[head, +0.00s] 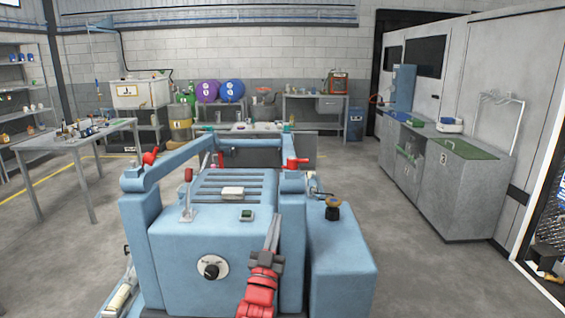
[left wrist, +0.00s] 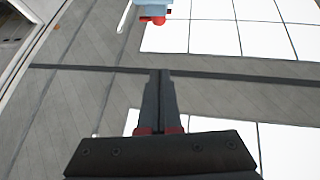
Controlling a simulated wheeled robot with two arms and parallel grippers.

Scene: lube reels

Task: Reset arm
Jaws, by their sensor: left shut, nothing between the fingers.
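My left gripper (head: 274,220) is in front of the blue machine (head: 180,255), above the end of a red arm link that rises from the bottom edge. Its dark fingers are together and point upward, with nothing between them. They overlap the machine's front right part in the head view; I cannot tell whether they touch it. In the left wrist view the closed fingers (left wrist: 160,74) stand over a grey, lined surface with bright white panels. My right gripper is in neither view.
The machine has red handles (head: 150,157) and a dark knob (head: 211,268). A workbench (head: 75,143) stands left, grey cabinets (head: 455,195) right. Purple (head: 207,91) and blue (head: 231,91) round reels are at the back wall. Open floor (head: 405,255) lies right of the machine.

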